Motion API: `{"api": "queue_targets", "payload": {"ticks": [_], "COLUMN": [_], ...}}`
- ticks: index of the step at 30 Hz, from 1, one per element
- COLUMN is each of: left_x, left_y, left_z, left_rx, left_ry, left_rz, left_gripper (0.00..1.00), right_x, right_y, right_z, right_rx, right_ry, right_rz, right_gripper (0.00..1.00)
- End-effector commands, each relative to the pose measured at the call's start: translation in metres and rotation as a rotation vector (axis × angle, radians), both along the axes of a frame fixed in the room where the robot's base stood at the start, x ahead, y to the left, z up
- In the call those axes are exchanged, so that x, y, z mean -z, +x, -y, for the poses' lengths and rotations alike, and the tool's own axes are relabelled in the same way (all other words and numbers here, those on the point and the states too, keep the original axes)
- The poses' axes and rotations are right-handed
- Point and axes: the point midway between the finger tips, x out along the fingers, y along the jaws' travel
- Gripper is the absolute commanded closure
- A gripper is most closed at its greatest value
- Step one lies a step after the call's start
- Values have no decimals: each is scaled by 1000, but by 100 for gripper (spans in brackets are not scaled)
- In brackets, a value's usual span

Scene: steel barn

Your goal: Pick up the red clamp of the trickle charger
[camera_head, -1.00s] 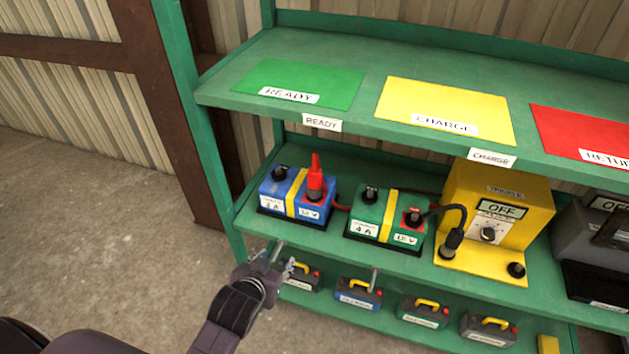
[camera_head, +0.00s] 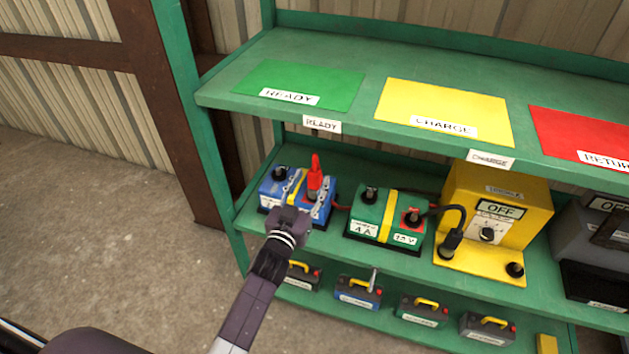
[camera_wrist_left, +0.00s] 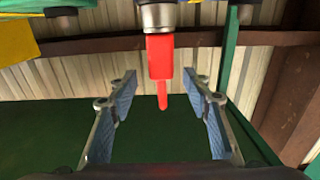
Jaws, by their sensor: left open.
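The red clamp (camera_head: 315,177) stands upright on a terminal of the blue battery (camera_head: 274,190), on the middle shelf. My left gripper (camera_head: 308,190) is in front of this battery, its fingers reaching toward the clamp. In the left wrist view the clamp (camera_wrist_left: 159,57) hangs from the top edge between my two open fingers (camera_wrist_left: 159,82), with a gap on both sides. The yellow trickle charger (camera_head: 533,206) stands further right on the same shelf and its display reads OFF. My right gripper is not in view.
A green battery (camera_head: 370,208) with a black lead stands between the blue battery and the charger. The upper shelf (camera_head: 375,62) hangs above, with READY, CHARGE and RETURN mats. Several small batteries sit on the lower shelf. A green post (camera_head: 190,120) rises at left.

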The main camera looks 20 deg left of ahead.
Motion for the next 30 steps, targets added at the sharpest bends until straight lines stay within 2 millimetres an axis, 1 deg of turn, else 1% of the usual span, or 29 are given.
{"api": "queue_targets", "payload": {"ticks": [1,3,6,9,17,20,27,30], "left_x": [-4,-5,-3,-3,-1,-1,-1,-1], "left_y": [8,18,31,39,41,41,41,41], "left_z": [0,-1,-1,0,0,0,0,0], "left_rx": [0,-1,-1,0,0,-1,-1,-1], "left_ry": [-1,-1,-1,0,0,0,0,0], "left_rz": [2,1,1,1,0,0,-1,-1], "left_gripper": [55,55,55,55,55,64,90,100], "right_x": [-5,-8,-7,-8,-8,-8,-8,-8], "right_y": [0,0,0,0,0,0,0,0], "right_z": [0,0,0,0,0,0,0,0], "right_rx": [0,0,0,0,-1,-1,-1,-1], "right_ry": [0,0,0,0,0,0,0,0], "right_rz": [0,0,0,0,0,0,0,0], "right_gripper": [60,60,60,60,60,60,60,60]}}
